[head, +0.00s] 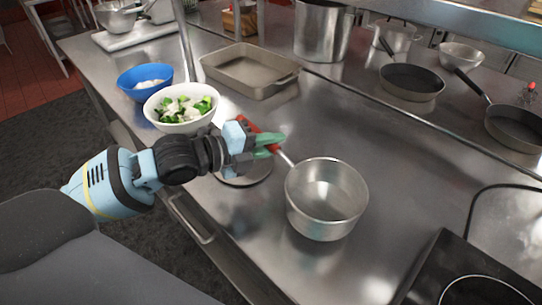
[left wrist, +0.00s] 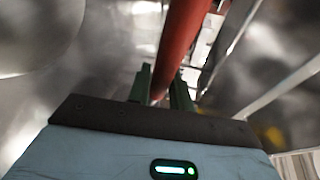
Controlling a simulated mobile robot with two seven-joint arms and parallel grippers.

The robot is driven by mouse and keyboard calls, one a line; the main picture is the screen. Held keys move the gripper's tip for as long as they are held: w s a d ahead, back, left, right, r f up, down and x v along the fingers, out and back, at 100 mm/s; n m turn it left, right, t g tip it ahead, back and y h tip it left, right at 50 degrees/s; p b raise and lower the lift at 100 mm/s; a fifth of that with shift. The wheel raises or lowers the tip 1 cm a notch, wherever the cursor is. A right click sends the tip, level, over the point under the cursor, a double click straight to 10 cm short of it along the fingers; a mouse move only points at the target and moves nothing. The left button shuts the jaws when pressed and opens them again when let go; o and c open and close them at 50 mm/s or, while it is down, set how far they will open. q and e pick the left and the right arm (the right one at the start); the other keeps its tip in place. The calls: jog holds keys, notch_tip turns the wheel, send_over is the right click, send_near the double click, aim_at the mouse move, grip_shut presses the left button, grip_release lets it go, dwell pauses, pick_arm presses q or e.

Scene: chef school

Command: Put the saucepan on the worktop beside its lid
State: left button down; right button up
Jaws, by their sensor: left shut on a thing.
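The steel saucepan (head: 326,205) is in the middle of the head view, upright, with its red handle pointing up and left. My left gripper (head: 268,143) is shut on that handle; the left wrist view shows the red handle (left wrist: 180,45) between its green fingers (left wrist: 160,88). The pan looks close to the worktop (head: 400,165); I cannot tell whether its base touches. A round, flat metal thing, probably the lid (head: 250,177), lies left of the pan, partly hidden under my gripper. My right gripper is not in view.
A white bowl of chopped vegetables (head: 163,122), a blue bowl (head: 137,92) and a baking tray (head: 225,82) stand behind my left gripper. Frying pans (head: 412,85) and a tall pot (head: 320,35) stand farther back. A black hob (head: 455,275) is front right. Worktop right of the saucepan is clear.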

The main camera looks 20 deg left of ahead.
pick_arm(q)
jog(key=shift+f, duration=1.7)
jog(key=c, duration=1.7)
grip_release()
jog(key=shift+f, duration=0.15)
jog(key=o, duration=0.4)
jog(key=shift+o, duration=0.2)
